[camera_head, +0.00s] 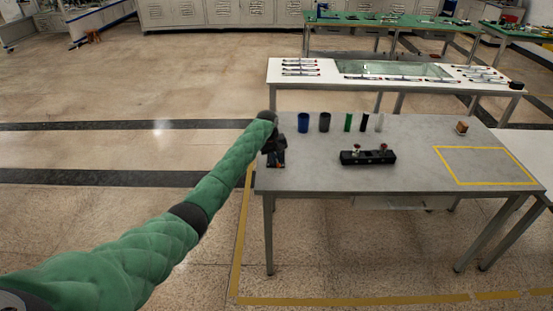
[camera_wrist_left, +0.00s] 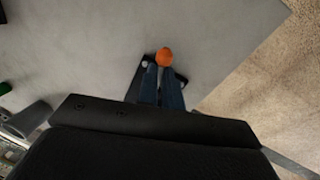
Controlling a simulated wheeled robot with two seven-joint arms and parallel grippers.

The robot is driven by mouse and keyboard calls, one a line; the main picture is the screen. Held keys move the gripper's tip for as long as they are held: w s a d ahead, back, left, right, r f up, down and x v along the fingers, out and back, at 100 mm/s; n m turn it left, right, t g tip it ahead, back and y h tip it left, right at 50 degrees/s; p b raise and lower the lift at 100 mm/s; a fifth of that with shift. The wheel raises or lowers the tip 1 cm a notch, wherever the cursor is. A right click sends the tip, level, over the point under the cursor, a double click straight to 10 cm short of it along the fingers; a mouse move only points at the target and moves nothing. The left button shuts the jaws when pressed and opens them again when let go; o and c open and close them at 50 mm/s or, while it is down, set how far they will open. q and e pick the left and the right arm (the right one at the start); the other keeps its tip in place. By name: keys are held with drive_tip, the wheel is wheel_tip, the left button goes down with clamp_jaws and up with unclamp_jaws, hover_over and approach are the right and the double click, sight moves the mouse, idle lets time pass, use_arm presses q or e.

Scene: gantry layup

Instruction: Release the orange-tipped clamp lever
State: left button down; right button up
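The clamp lever's orange tip (camera_wrist_left: 165,56) shows as a round knob in the left wrist view, at the ends of my left gripper's fingers (camera_wrist_left: 160,74). The two blue-grey fingers lie close together with a narrow gap; whether they grip the lever is hidden. Part of a dark clamp base (camera_wrist_left: 181,78) shows beside them on the grey table. In the head view my left gripper (camera_head: 275,155) points down at the table's left end, over the dark clamp, most of which it hides. My right gripper is not in view.
On the grey table (camera_head: 420,136) stand a blue cup (camera_head: 303,122), a dark grey cup (camera_head: 324,122) and several slim cylinders (camera_head: 363,122). A black block with knobs (camera_head: 367,158) lies near the front. A brown block (camera_head: 461,128) stands near a yellow-taped rectangle (camera_head: 485,183), which is empty.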

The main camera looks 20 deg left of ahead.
use_arm(q)
drive_tip(key=shift+a+r+m, duration=0.1)
drive_tip(key=shift+a+m, duration=0.05)
drive_tip(key=shift+m, duration=0.25)
drive_tip(key=shift+s+a+m+g+p, duration=0.1)
drive_tip(key=shift+a+m+g+p, duration=0.2)
drive_tip(key=shift+m, duration=0.7)
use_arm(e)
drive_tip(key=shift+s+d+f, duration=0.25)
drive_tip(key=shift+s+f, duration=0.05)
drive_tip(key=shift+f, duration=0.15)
use_arm(q)
drive_tip(key=c, duration=1.6)
unclamp_jaws()
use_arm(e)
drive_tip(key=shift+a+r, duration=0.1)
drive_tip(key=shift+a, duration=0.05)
use_arm(q)
drive_tip(key=shift+o, duration=0.2)
